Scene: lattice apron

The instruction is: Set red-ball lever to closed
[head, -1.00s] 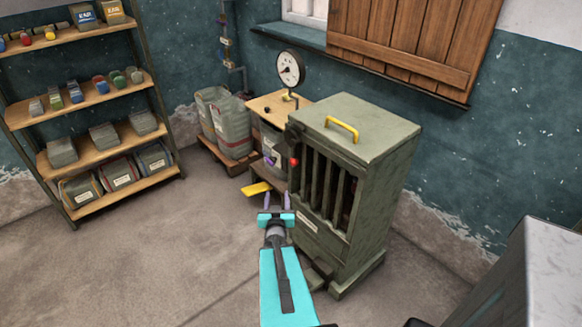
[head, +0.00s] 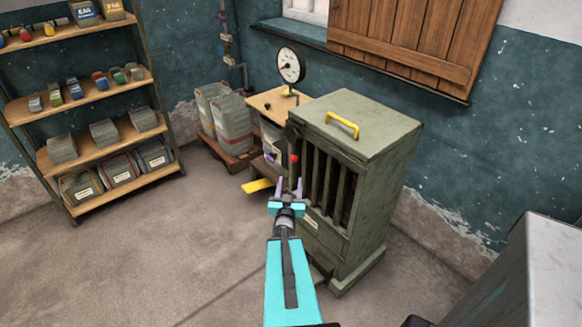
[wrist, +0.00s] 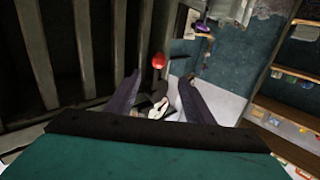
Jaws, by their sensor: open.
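The red-ball lever (head: 294,159) is at the left front edge of the green slatted cabinet (head: 373,128). In the wrist view its red ball (wrist: 158,60) shows just beyond and between my fingertips, with the slats to its left. My gripper (head: 289,184) is open, its two purple fingers pointing up toward the ball from just below it in the head view. In the wrist view the fingers (wrist: 157,82) are spread and hold nothing. I cannot tell whether the fingers touch the lever. The lever's shaft is mostly hidden.
A yellow pedal or bar (head: 257,186) sticks out left of the cabinet, low down. A wooden-topped stand with a gauge (head: 291,64) is behind it. Grey bins (head: 234,123) and a shelf rack (head: 105,137) stand left. A grey surface (head: 555,260) is at right. The floor at left is clear.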

